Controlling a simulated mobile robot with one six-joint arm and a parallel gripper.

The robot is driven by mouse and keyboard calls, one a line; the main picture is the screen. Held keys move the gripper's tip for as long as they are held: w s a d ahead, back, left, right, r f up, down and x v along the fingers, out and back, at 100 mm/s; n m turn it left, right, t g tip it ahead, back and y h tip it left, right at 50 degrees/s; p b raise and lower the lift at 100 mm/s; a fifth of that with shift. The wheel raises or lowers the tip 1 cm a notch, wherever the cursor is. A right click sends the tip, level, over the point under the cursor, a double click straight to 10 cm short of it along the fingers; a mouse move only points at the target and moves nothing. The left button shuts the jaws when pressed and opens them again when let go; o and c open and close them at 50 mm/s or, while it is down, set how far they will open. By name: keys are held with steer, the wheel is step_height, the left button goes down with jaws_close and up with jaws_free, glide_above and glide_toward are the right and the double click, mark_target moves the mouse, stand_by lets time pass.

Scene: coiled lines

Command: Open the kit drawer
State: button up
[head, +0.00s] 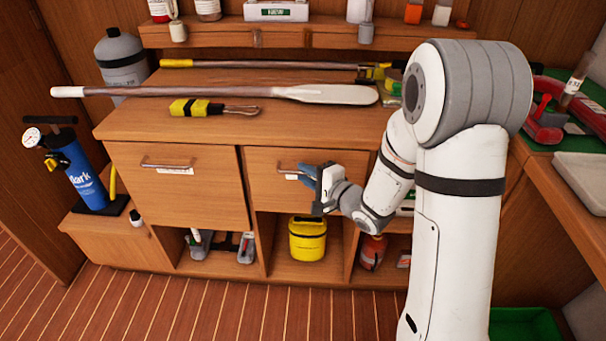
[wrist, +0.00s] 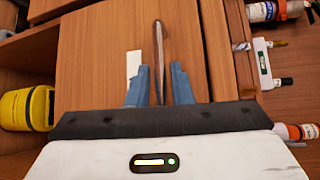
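Two wooden drawer fronts sit side by side under the bench top, the left one (head: 170,195) and the right one (head: 270,195). Each has a bar handle and a small white label whose text I cannot read, so I cannot tell which is named kit. My gripper (head: 308,180) is at the right drawer's handle (head: 287,171), hiding that handle's right part. In the wrist view, my gripper (wrist: 158,85) has its blue fingers apart, one on each side of the handle (wrist: 158,45). Gaps show between fingers and bar. The white label (wrist: 134,64) lies beside the handle.
Open cubbies below hold a yellow container (head: 307,240) and a red bottle (head: 372,252). An oar (head: 220,92) and a yellow-black tool (head: 205,107) lie on the bench top (head: 345,130). A blue pump (head: 80,175) stands left. The floor (head: 180,310) in front is clear.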

steer(key=shift+w+a, duration=0.45)
steer(key=shift+w, duration=0.05)
jaws_close()
